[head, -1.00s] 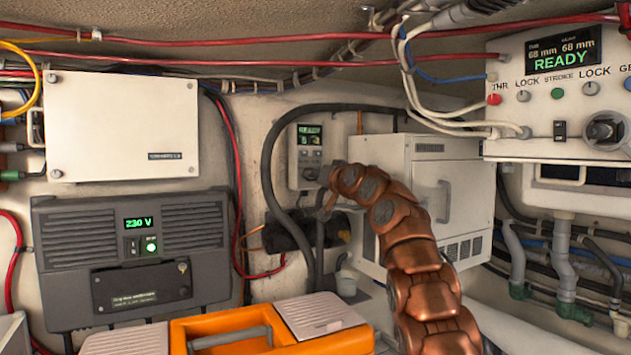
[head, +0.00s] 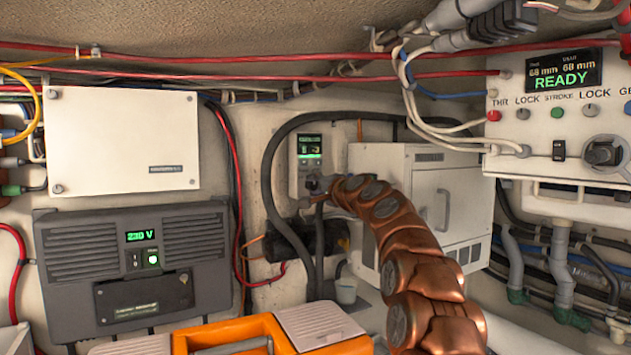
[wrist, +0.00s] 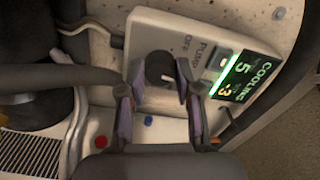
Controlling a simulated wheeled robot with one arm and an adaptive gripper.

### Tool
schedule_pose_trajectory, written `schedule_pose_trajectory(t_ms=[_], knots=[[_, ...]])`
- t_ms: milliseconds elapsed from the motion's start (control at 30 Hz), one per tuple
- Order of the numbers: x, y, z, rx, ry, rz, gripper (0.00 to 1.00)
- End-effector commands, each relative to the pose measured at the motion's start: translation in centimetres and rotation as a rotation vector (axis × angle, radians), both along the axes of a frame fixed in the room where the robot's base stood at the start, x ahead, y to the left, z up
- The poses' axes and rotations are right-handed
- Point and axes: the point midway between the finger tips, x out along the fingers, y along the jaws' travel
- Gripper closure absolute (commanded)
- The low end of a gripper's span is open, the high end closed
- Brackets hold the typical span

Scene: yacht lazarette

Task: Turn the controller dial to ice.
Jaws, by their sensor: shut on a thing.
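The controller (head: 304,186) is a pale upright box on the back wall with a green-lit display (head: 310,147). In the wrist view the controller (wrist: 150,20) is close and tilted. Its display (wrist: 247,78) reads "COOLING" with 5 and 3. PUMP and OFF are lettered beside the dark round dial (wrist: 160,66). My gripper (wrist: 159,80) is shut on this dial, one finger on each side. The dial's pointer and setting cannot be made out. In the head view my gripper (head: 318,184) is small at the controller's lower part and hides the dial.
Black hoses (head: 268,180) loop close around the controller. A white cabinet (head: 400,163) stands just right of it, behind my arm. An orange toolbox (head: 190,340) is below in front. A grey 230 V unit (head: 130,265) is on the left. The READY panel (head: 540,125) is upper right.

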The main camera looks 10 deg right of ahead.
Motion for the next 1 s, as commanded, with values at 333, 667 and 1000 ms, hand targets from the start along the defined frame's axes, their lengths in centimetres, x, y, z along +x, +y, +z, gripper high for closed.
schedule_pose_trajectory(t_ms=[333,667,1000], knots=[[0.03,0.05,0.07,0.163,0.054,0.0,1.0],[0.06,0.0,-0.11,0.206,0.068,-0.001,1.0],[0.05,-0.04,-0.11,0.205,0.068,-0.001,0.64]])
